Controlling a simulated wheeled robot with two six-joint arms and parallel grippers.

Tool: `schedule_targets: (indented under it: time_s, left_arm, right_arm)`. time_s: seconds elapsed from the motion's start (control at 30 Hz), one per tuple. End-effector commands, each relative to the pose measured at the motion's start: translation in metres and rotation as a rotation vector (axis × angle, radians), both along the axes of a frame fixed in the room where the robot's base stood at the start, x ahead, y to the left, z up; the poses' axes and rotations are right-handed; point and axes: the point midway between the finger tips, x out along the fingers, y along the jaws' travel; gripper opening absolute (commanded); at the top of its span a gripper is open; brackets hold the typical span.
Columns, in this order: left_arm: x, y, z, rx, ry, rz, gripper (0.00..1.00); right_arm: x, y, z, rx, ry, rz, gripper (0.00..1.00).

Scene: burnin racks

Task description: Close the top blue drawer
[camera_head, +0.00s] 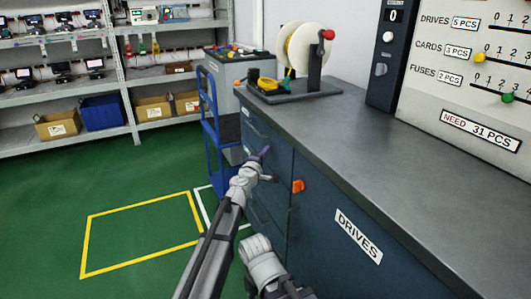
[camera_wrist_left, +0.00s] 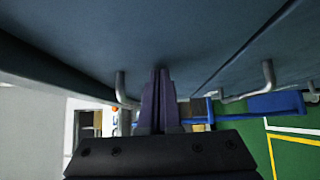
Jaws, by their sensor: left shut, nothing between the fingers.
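The top blue drawer (camera_head: 272,136) is the upper front panel at the far end of the blue cabinet, under the grey worktop. It looks nearly flush with the cabinet; I cannot tell whether a small gap is left. My left gripper (camera_head: 265,151) is shut and empty, with its purple fingers at the lower part of this drawer front. In the left wrist view, the shut fingers (camera_wrist_left: 160,75) point at a dark blue front, beside a grey bar handle (camera_wrist_left: 123,90). Whether the tips touch the panel is unclear. The right gripper is not in view.
More drawers lie below, and a cabinet door with a DRIVES label (camera_head: 358,236) and orange latch (camera_head: 298,186) is to the right. A cable reel (camera_head: 303,50) stands on the worktop (camera_head: 385,150). A blue cart (camera_head: 213,130) stands beyond. Green floor at left is clear.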

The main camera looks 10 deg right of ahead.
Motion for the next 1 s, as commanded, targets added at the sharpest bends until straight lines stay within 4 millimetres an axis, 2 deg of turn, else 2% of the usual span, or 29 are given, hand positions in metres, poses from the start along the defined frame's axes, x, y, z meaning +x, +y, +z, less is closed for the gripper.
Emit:
schedule_targets:
  time_s: [0.07, 0.27, 0.5, 0.7, 1.0]
  left_arm:
    - [-0.004, 0.003, 0.000, -0.001, 0.000, -0.006, 0.00]
    - [-0.015, 0.030, 0.000, 0.000, -0.001, 0.003, 0.00]
    - [-0.067, 0.056, 0.000, 0.000, -0.001, 0.005, 0.00]
    - [-0.097, 0.073, 0.000, 0.000, -0.001, 0.005, 0.00]
    - [-0.108, 0.075, -0.002, 0.037, -0.008, -0.020, 0.00]
  right_arm:
    - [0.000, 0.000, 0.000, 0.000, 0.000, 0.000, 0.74]
    - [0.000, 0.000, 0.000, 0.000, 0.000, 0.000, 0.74]
    - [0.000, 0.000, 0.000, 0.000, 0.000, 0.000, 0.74]
    - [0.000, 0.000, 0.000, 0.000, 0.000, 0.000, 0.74]
    - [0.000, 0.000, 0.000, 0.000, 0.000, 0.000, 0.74]
